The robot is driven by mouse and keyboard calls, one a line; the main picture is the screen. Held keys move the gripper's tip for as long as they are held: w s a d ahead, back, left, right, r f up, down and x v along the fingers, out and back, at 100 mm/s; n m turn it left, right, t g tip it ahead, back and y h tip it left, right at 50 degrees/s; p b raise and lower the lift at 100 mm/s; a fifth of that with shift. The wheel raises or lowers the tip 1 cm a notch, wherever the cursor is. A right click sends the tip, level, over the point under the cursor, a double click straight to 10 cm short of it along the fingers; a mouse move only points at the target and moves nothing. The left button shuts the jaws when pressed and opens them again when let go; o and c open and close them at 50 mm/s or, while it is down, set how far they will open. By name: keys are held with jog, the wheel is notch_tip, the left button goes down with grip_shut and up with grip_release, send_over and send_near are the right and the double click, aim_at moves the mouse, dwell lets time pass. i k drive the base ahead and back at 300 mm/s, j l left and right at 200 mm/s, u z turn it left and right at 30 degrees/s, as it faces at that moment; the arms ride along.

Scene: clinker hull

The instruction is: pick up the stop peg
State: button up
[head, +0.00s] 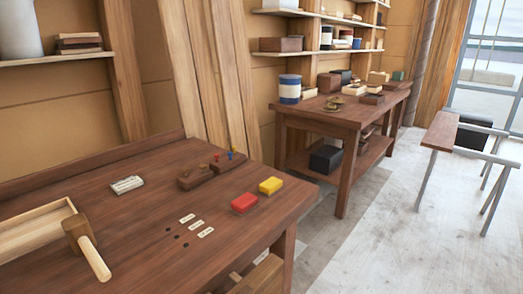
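A dark wooden block (195,183) sits on the near workbench toward its far right part. My gripper is not in view.
On the near workbench (130,215) are a red block (244,202), a yellow block (271,186), a pale ridged piece (127,184), a mallet (83,243) and a shallow wooden tray (35,232).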

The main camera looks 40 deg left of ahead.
aim_at(185, 170)
jog(key=i+j+u, duration=0.1)
jog(key=i+u, duration=0.2)
jog(key=i, duration=0.2)
jog(key=i+u, duration=0.25)
jog(key=i, duration=0.3)
jog(key=i+l+u, duration=0.1)
jog(key=i+u, duration=0.2)
jog(key=i, duration=0.2)
jog(key=i+l+u, duration=0.3)
jog(key=i, duration=0.2)
jog(key=i+l+u, duration=0.25)
jog(key=i, duration=0.25)
jog(key=i+l+u, duration=0.3)
jog(key=i+u, duration=0.3)
jog(key=u, duration=0.2)
jog(key=i+u, duration=0.25)
jog(key=u, duration=0.2)
jog(key=i+l+u, duration=0.1)
jog(key=i+u, duration=0.2)
jog(key=u, duration=0.2)
jog(key=i+l+u, duration=0.25)
jog(key=u, duration=0.2)
jog(key=i+l+u, duration=0.15)
jog(key=l+u, duration=0.15)
jog(key=u, duration=0.2)
jog(key=i+l+u, duration=0.15)
jog(key=l+u, duration=0.6)
jog(key=u, duration=0.2)
jog(key=i+l, duration=0.05)
